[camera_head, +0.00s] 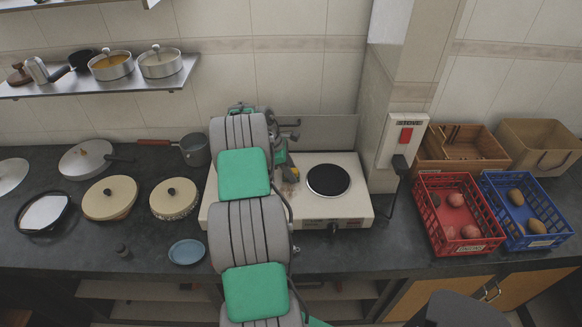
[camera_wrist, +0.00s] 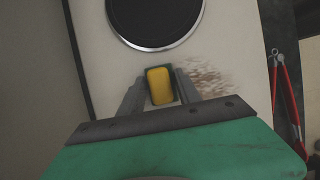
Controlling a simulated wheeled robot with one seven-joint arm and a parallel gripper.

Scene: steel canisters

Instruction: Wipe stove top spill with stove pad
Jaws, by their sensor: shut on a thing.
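The yellow stove pad (camera_wrist: 159,84) is held between the two fingers of my gripper (camera_wrist: 158,90), which is shut on it. The pad is over the white stove top (camera_wrist: 95,60), just beside a black round burner (camera_wrist: 155,14). I cannot tell whether the pad touches the surface. A brown, streaky spill (camera_wrist: 208,76) lies on the stove top to the right of the gripper in the wrist view. In the head view, my arm covers the left part of the stove (camera_head: 346,207), and the right burner (camera_head: 328,180) is clear.
A tool with red handles (camera_wrist: 287,95) lies beyond the stove edge in the wrist view. Lidded pans (camera_head: 110,198) and a blue dish (camera_head: 187,252) stand left of the stove. A wall switch post (camera_head: 403,140), a red crate (camera_head: 458,246) and a blue crate (camera_head: 545,240) stand right.

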